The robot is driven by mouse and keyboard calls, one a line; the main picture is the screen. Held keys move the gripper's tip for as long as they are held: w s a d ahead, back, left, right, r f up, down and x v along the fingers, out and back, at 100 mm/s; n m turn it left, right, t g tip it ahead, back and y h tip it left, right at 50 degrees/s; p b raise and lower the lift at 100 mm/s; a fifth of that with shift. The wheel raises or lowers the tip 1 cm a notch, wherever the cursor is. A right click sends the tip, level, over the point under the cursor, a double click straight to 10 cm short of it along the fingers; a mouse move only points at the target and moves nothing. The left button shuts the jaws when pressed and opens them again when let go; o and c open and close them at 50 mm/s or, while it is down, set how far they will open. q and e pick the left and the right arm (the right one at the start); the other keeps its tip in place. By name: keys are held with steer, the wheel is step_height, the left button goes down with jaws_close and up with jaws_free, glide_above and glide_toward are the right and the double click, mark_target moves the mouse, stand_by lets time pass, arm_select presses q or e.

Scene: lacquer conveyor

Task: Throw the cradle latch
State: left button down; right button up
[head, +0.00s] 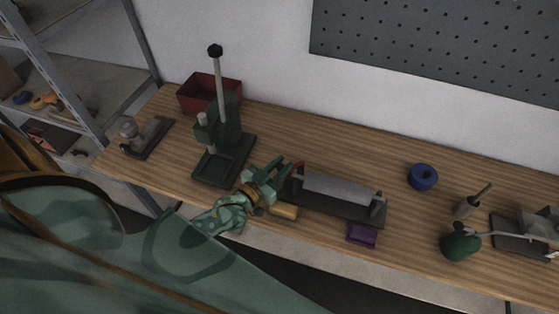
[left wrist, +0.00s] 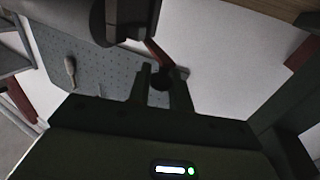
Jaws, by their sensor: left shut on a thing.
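The cradle (head: 318,204) is a dark base with upright end supports, carrying a grey roller (head: 342,189) lengthwise. A red latch lever (head: 297,167) stands at the cradle's left end. My left gripper (head: 284,170) is at that end, its fingers reaching up to the lever. In the left wrist view the fingers (left wrist: 160,88) are shut on the dark round knob (left wrist: 160,79) of the latch lever, and the red lever (left wrist: 155,52) runs up from it toward the cradle's dark end. My right gripper is not in view.
A dark green press (head: 224,150) with a tall post stands left of the cradle, before a red bin (head: 199,92). A wooden piece (head: 284,211) and a purple block (head: 362,235) lie near the front edge. A blue round object (head: 423,177) is right, with clear table around it.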

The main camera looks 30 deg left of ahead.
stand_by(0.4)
arm_select(q)
steer(key=c, duration=1.3)
jaws_free()
steer(key=shift+c, duration=0.2)
steer(key=s+a, duration=0.2)
steer(key=s, duration=1.4)
steer(key=shift+a, duration=0.15)
steer(key=shift+s, duration=0.1)
